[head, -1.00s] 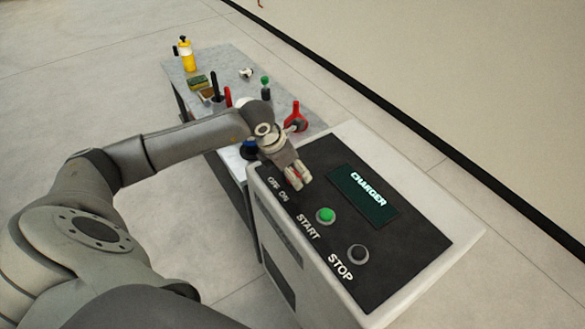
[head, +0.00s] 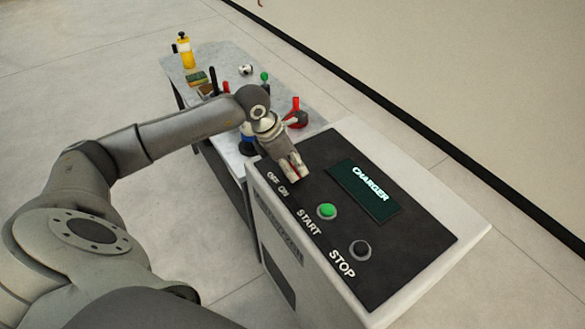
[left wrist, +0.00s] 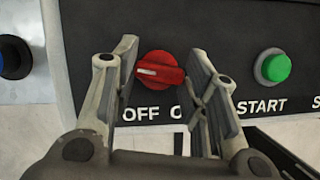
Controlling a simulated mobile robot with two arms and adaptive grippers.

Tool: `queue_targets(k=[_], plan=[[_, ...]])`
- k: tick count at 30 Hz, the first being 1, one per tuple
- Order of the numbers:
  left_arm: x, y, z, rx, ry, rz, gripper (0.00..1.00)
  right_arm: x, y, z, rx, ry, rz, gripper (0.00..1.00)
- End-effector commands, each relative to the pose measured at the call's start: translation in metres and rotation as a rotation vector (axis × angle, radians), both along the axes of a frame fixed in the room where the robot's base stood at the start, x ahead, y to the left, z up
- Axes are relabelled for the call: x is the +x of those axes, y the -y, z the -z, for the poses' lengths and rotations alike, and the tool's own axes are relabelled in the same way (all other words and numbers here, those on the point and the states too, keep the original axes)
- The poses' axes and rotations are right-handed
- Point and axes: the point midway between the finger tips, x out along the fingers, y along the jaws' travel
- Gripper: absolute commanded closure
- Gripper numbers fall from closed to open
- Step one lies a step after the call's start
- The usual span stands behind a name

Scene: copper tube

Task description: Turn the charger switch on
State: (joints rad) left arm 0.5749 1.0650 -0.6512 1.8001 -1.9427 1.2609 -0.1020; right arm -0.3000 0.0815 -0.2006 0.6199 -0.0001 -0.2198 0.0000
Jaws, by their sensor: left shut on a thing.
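The charger (head: 420,250) is a pale box with a black sloping panel, a lit green "CHARGER" display, and OFF/ON, START and STOP labels. Its switch is a round red knob (left wrist: 160,71) above the OFF/ON label in the left wrist view. The knob's white mark lies on its left side, roughly level, toward OFF. My left gripper (head: 294,170) is down at the panel by the OFF/ON label. Part of the ON label is hidden by the right finger. My right gripper is out of view.
The green START button (head: 327,211) and the black STOP button (head: 360,250) lie close by on the panel. A grey table (head: 222,62) behind the charger holds a yellow bottle (head: 186,53), a sponge, a red-handled thing (head: 296,108) and other items.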

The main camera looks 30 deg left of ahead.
Motion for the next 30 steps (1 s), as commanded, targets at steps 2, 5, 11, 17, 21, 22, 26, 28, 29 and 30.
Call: queue_targets(k=[2,5,11,17,21,22,26,28,29,30], plan=[[0.002,-0.002,0.005,0.001,0.003,0.065,0.83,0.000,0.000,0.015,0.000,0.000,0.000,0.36],[0.002,-0.002,0.004,0.000,0.004,0.158,0.83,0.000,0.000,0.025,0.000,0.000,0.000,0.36],[0.003,-0.002,0.003,-0.001,0.004,0.349,0.83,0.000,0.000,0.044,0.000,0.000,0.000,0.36],[0.004,-0.002,0.002,-0.002,0.004,0.529,0.83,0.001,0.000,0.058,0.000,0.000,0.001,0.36],[0.004,-0.002,0.001,-0.001,0.005,0.636,0.83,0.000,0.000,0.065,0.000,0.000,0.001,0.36],[0.004,-0.002,0.001,-0.001,0.005,0.657,0.83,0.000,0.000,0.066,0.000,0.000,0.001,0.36],[0.004,-0.002,0.001,0.000,0.003,0.734,0.83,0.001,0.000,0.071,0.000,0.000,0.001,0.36],[0.005,-0.002,0.001,-0.001,0.004,0.766,0.83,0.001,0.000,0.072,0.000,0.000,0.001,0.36],[0.004,-0.002,0.000,-0.001,0.004,0.779,0.83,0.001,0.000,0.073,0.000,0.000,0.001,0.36],[0.004,-0.002,0.000,-0.001,0.003,0.793,0.83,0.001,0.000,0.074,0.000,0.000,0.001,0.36]])
